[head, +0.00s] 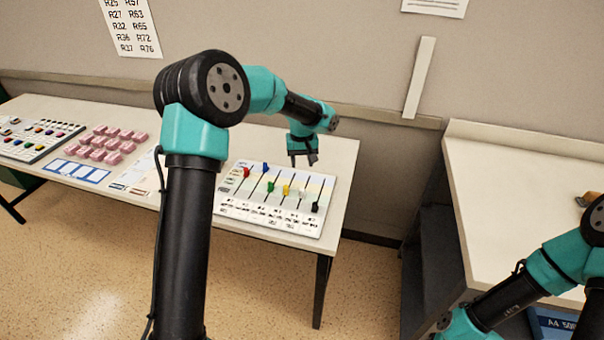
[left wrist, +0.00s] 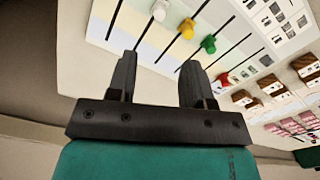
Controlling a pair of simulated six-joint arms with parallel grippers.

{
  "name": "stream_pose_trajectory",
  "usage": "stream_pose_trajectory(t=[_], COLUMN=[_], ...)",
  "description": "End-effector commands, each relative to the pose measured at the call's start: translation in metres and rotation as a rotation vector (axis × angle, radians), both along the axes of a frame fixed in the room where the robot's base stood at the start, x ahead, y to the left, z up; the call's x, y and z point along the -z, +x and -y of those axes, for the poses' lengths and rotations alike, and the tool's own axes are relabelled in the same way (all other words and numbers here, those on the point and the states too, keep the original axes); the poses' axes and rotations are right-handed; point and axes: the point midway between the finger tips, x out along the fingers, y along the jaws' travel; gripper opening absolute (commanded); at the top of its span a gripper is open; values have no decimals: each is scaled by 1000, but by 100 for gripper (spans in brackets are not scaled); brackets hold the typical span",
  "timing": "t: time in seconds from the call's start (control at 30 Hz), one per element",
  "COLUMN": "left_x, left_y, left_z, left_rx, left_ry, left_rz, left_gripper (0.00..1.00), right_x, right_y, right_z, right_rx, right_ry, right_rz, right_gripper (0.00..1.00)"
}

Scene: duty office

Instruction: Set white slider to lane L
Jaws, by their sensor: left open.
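The slider board (head: 232,208) lies on the left table, with several coloured knobs in parallel slots. The white slider (head: 302,193) is between the yellow knob (head: 286,190) and the black knob (head: 315,207). My left gripper (head: 303,162) is open and empty above the far right part of the board, apart from the white slider. In the left wrist view its two fingers (left wrist: 157,62) have bare board between them. Lane letters are too small to read.
Pink blocks (head: 112,142) and another control panel (head: 40,139) lie farther left. Brown blocks (left wrist: 305,64) show in the left wrist view. A wall stands behind the table.

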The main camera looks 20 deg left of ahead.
Motion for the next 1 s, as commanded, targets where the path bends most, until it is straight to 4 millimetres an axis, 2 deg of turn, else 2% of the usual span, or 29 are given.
stream_pose_trajectory(t=[0.1,0.33,0.83,0.93,1.0], left_x=[-21,-40,-40,-33,-22], left_y=[0,0,0,-4,-10], left_z=[0,0,0,-1,-2], left_rx=[-1,-1,-1,2,5], left_ry=[-1,-1,0,-8,-22], left_rz=[3,0,-1,-8,-19], left_gripper=[47,47,47,47,47], right_x=[0,0,0,0,0], right_y=[0,0,0,0,0], right_z=[0,0,0,0,0], right_rx=[0,0,0,0,0], right_ry=[0,0,0,0,0], right_rz=[0,0,0,0,0], right_gripper=[43,43,43,43,43])
